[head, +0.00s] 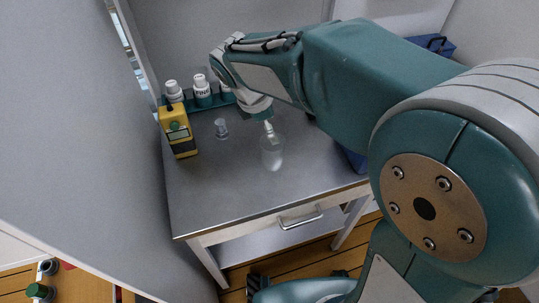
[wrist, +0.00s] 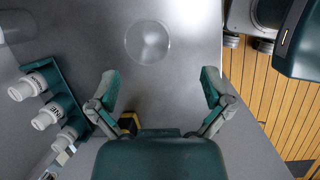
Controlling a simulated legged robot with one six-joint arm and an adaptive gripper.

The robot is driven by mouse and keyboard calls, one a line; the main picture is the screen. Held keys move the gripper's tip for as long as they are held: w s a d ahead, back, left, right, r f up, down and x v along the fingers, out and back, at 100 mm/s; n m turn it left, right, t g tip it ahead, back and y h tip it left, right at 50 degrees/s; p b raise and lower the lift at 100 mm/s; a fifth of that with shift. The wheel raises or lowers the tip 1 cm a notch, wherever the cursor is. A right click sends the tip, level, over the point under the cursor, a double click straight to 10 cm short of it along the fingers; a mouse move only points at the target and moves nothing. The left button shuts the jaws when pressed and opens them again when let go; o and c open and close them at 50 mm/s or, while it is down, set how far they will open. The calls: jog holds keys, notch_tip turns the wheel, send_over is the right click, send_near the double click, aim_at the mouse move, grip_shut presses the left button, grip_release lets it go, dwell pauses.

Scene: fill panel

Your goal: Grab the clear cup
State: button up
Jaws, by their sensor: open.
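The clear cup (head: 272,156) stands on the grey metal tabletop, near its middle in the head view. In the wrist view it shows as a pale see-through circle (wrist: 147,42), beyond my fingertips and between their lines. My gripper (head: 267,126) hangs over the table just behind the cup in the head view, and partly overlaps its upper end. In the wrist view my gripper (wrist: 161,84) has its two fingers wide apart with nothing between them. Whether a finger touches the cup cannot be told.
A yellow handheld device (head: 178,131) stands at the table's left, with a small clear vessel (head: 221,128) beside it. White-capped bottles (head: 201,90) sit in a green rack (head: 211,103) behind. The tabletop's front (head: 225,205) is bare. A drawer handle (head: 300,220) projects below the edge.

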jog(key=w+a+f+n, duration=0.2)
send_near(275, 147)
jog(key=s+f, duration=0.1)
jog(key=f, duration=0.1)
jog(key=shift+n+h, duration=0.4)
jog(key=x, duration=0.5)
jog(key=shift+s+d, duration=0.25)
jog(key=shift+d, duration=0.2)
jog(key=shift+a, duration=0.1)
jog(key=c, duration=0.8)
